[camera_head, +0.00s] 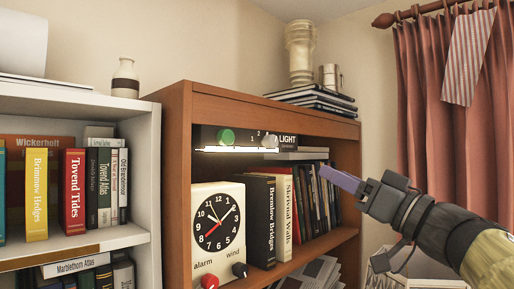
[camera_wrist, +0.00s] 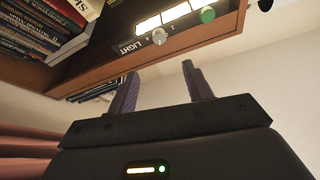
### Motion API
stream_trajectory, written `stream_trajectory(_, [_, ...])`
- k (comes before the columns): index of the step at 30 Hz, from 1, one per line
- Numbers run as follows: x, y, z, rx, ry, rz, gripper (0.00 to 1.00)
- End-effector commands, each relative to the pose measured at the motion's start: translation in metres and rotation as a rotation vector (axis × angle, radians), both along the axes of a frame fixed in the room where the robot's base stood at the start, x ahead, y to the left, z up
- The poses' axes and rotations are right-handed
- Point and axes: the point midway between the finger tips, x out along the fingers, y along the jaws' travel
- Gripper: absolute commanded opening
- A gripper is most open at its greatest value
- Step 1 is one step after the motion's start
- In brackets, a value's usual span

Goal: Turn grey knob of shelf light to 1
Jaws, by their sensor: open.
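The shelf light (camera_head: 208,139) is a dark panel with a lit white strip under the top of the brown bookcase. Its grey knob (camera_head: 270,141) sits near its right end, beside the word LIGHT and small numerals. In the wrist view the grey knob (camera_wrist: 159,37) is a small round shape beyond the fingers, upside down with the label. Its pointer setting is too small to read. My gripper (camera_head: 340,180) is open and empty, to the right of and below the knob, apart from it. In the wrist view my gripper (camera_wrist: 160,68) has both fingers spread with nothing between.
A green knob (camera_head: 226,137) is on the same panel, left of the grey one. Below stand a clock (camera_head: 217,222) and books (camera_head: 284,205). The bookcase's right side edge (camera_head: 346,165) is close to my gripper. A curtain (camera_head: 440,110) hangs at right.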

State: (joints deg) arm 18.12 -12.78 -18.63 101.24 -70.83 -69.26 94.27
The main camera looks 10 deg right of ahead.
Motion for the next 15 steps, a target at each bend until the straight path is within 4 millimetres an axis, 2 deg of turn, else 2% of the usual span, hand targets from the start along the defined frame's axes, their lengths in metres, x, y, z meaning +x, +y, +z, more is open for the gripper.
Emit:
stream_trajectory(8, [0.002, 0.001, 0.001, 0.002, 0.000, -0.001, 0.50])
stream_trajectory(15, [0.021, 0.013, 0.012, 0.002, 0.000, 0.001, 0.50])
